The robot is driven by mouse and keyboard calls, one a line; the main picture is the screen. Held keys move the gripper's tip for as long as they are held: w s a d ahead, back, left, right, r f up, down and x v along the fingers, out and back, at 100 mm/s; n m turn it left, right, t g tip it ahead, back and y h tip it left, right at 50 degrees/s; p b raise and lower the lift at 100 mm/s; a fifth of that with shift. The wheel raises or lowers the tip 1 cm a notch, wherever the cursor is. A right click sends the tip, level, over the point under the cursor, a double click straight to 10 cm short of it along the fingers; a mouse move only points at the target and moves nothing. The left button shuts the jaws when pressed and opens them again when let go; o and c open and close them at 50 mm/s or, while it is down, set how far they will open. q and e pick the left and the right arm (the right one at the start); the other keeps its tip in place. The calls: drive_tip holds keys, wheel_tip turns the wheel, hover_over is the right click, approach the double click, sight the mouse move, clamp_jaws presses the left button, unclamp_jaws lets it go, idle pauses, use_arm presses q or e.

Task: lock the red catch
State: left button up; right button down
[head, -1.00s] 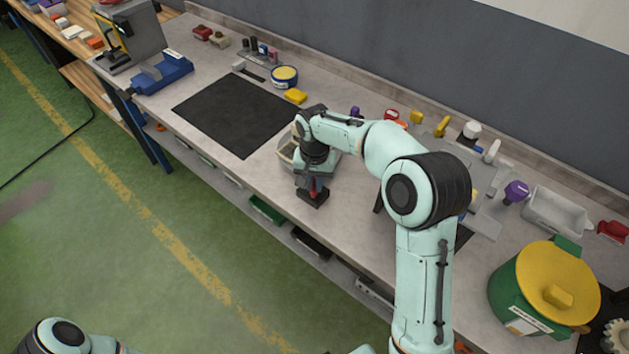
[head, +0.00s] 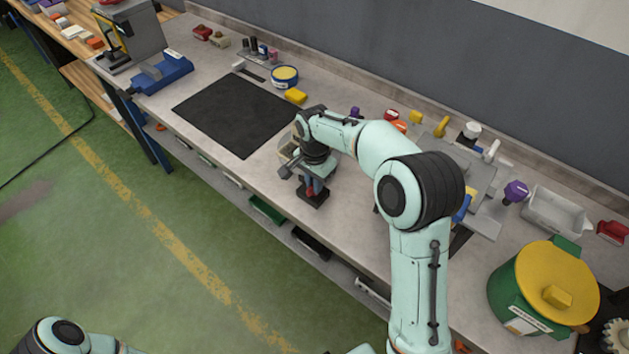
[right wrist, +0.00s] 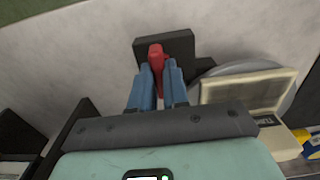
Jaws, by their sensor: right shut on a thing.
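The red catch (right wrist: 155,54) stands on a small dark block (right wrist: 178,43) near the bench's front edge. In the right wrist view my right gripper (right wrist: 161,66) has its blue fingers on either side of the catch, shut on it. In the head view the right gripper (head: 312,187) points down over the dark block (head: 314,196), and the catch (head: 310,189) shows only in part between the fingers. Of my left arm only a part shows at the lower left of the head view; its gripper is out of view.
A round grey turntable with a beige box (right wrist: 248,92) is close beside the gripper. A black mat (head: 237,115) lies to the left on the bench. A green bin with a yellow lid (head: 545,290) stands at the right. The bench's front edge is close to the block.

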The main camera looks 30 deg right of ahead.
idle(0.3)
drive_tip(key=c, duration=1.1)
unclamp_jaws()
drive_tip(key=shift+r, duration=0.1)
use_arm(q)
drive_tip(key=shift+w+r+p, duration=0.85)
drive_tip(key=shift+w+r, duration=0.2)
drive_tip(key=shift+r, duration=0.15)
use_arm(e)
wheel_tip(320, 180, up, 13)
drive_tip(key=shift+r, duration=0.1)
